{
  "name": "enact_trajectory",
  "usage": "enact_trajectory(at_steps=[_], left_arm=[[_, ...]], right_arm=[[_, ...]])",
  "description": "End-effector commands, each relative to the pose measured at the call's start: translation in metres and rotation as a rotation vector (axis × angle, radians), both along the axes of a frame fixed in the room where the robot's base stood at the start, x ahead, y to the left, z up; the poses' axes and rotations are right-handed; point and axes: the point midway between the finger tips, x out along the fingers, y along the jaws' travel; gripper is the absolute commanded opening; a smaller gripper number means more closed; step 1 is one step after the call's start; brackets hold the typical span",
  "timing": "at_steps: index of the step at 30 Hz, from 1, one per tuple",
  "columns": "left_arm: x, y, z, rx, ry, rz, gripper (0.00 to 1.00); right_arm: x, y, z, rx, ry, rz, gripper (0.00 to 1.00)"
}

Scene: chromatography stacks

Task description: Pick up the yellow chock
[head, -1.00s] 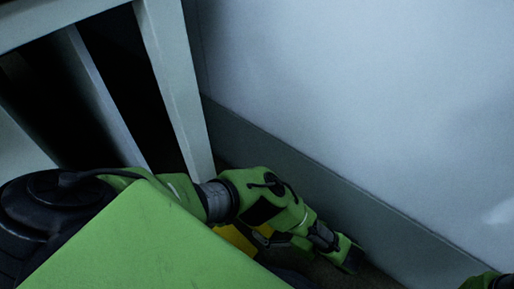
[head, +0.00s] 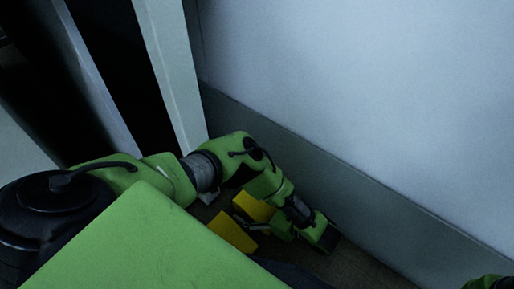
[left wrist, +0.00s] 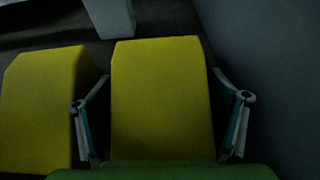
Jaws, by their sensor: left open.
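Two yellow chocks rest on the dark floor. One yellow chock (head: 253,207) is nearer the wall; in the left wrist view it (left wrist: 160,100) fills the middle. The other yellow chock (head: 232,232) is lower left in the head view, and in the left wrist view it (left wrist: 38,110) is at the left. My left gripper (head: 273,223) is low beside the chocks. In the left wrist view its open fingers (left wrist: 160,80) stand on either side of the middle chock, with gaps visible. My arm partly hides the chocks in the head view.
A pale wall (head: 380,90) with a grey base strip (head: 350,195) runs along the right. A pale frame post (head: 170,75) stands behind the chocks; a pale foot (left wrist: 110,15) shows in the left wrist view. Some dark floor (head: 350,266) is clear near the wall.

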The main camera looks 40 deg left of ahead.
Motion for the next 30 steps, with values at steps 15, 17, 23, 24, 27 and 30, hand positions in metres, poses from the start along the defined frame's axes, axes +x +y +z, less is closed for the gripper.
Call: enact_trajectory(at_steps=[15, 17, 23, 24, 27, 30], left_arm=[[0.000, 0.000, 0.001, 0.001, 0.000, 0.000, 0.38], [0.000, 0.000, 0.002, 0.001, 0.000, 0.000, 0.38], [0.000, 0.000, 0.017, 0.001, 0.000, 0.000, 0.38], [0.000, 0.000, 0.022, 0.000, 0.000, -0.001, 0.38], [0.000, -0.001, 0.036, 0.000, 0.000, 0.000, 0.38], [0.000, -0.001, 0.052, 0.001, 0.000, -0.001, 0.38]], right_arm=[[0.000, 0.000, 0.001, 0.000, 0.001, 0.000, 0.00], [0.000, 0.000, 0.002, 0.000, 0.001, 0.000, 0.00], [0.001, 0.000, 0.016, 0.000, 0.002, -0.001, 0.00], [0.001, 0.000, 0.020, 0.000, 0.002, -0.001, 0.00], [0.001, 0.000, 0.034, 0.000, 0.002, -0.001, 0.00], [0.001, 0.000, 0.050, 0.000, 0.002, -0.001, 0.00]])
